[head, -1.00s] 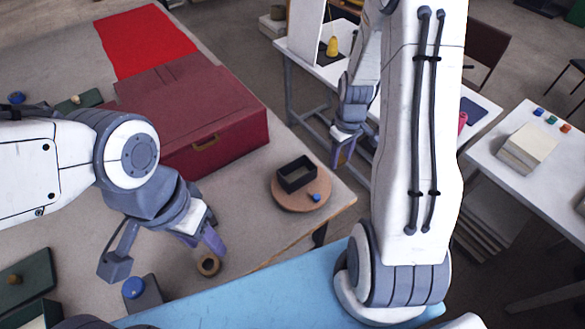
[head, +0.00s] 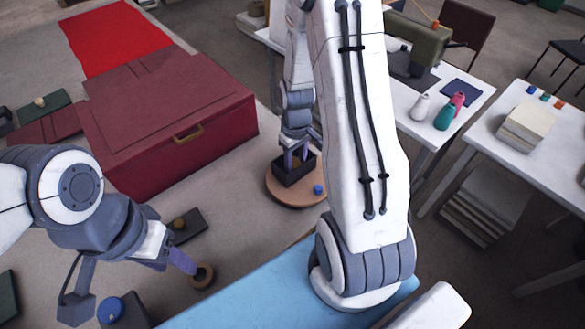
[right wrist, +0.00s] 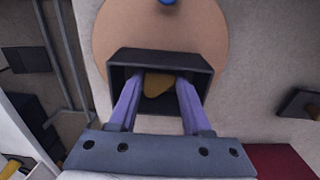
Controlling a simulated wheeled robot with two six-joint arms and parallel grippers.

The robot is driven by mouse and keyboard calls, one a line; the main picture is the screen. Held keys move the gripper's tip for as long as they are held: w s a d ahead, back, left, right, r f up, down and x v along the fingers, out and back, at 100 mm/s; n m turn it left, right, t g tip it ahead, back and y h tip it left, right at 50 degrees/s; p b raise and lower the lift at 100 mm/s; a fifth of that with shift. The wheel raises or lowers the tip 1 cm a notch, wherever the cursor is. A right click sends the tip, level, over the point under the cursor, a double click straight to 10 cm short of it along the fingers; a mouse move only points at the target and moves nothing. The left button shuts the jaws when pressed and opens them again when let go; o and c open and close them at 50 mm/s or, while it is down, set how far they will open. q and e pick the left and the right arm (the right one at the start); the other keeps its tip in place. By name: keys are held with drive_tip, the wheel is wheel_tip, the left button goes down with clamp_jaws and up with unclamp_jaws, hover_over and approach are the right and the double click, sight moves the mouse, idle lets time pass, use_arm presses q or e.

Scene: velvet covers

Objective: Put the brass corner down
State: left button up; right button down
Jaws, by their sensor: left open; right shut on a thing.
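My right gripper (head: 292,158) points down into a small dark open box (head: 296,174) on a round wooden board (head: 290,199). In the right wrist view its two purple fingers (right wrist: 157,92) reach over the near side of the box (right wrist: 160,57). They are shut on a brass-coloured piece, the brass corner (right wrist: 158,85), which shows within the box opening. I cannot tell whether it touches the box floor. My left gripper (head: 172,260) is open and empty, close to a brown ring (head: 202,276) on the table.
A closed dark red case (head: 165,120) stands left of the board, with a bright red cloth (head: 118,38) behind it. A blue knob (head: 318,190) sits on the board beside the box. Side tables (head: 545,165) stand at the right.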

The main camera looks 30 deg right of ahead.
drive_tip(key=shift+f, duration=0.55)
use_arm(q)
drive_tip(key=shift+f, duration=0.35)
use_arm(e)
drive_tip(key=shift+r, duration=0.15)
drive_tip(key=shift+c, duration=1.8)
unclamp_jaws()
use_arm(q)
drive_tip(key=shift+f, duration=0.1)
